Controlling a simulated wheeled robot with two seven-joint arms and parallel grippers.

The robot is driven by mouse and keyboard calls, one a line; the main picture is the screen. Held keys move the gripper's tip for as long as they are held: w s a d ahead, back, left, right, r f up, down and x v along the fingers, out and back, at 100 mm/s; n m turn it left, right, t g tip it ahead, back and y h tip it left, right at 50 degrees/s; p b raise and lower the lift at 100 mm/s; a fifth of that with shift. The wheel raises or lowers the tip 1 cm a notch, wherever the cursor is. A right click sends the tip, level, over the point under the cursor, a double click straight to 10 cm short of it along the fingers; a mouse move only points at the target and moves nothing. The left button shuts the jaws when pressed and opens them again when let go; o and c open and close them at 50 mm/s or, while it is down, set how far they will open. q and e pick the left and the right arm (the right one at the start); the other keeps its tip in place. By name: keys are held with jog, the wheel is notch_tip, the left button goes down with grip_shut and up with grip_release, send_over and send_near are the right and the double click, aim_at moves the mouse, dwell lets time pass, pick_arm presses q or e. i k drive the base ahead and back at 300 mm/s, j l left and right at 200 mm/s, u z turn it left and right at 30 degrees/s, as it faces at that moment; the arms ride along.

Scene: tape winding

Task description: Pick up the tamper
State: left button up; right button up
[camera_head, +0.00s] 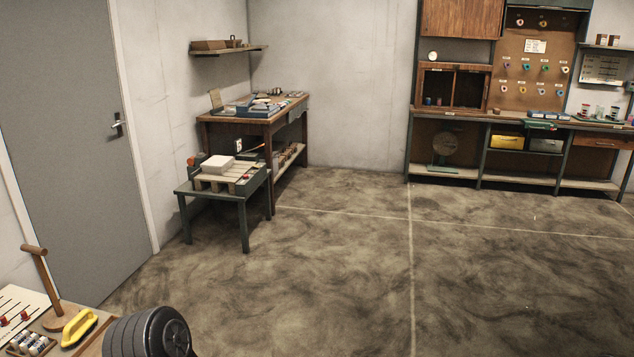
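A wooden tool with a T-shaped top, an upright shaft and a round base (42,285) stands on the bench at the bottom left; it looks like the tamper. Beside it to the right lies a yellow-handled tool (78,326) with a dark underside. I cannot tell for certain which of these two is the tamper. Neither of my grippers shows in this view. A dark ribbed rounded part at the bottom edge covers the right part of the bench.
The bench (92,345) also holds a pale board (18,303) with red pieces and a tray (32,343) of small bottles. A low green table (215,197) and a wooden workbench (225,117) stand along the left wall. A shelving unit (480,117) stands at the back right. The floor between is clear.

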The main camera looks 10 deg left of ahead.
aim_at(55, 320)
jog(key=i+u, duration=0.1)
jog(key=i, duration=0.55)
jog(key=i+l+u, duration=0.1)
jog(key=i, duration=0.55)
jog(key=i+l, duration=0.15)
jog(key=i, duration=0.45)
jog(key=i+l+u, duration=0.15)
jog(key=i, duration=0.5)
jog(key=i+j+u, duration=0.2)
jog(key=i+u, duration=0.65)
jog(key=i+l+u, duration=0.15)
jog(key=i+u, duration=0.3)
jog(key=i, duration=0.15)
jog(key=i+l+u, duration=0.4)
jog(key=i+j+u, duration=0.2)
jog(key=i+u, duration=0.25)
jog(key=i+j+u, duration=0.15)
jog(key=u, duration=0.35)
jog(key=i+l+u, duration=0.1)
jog(key=i+u, duration=0.35)
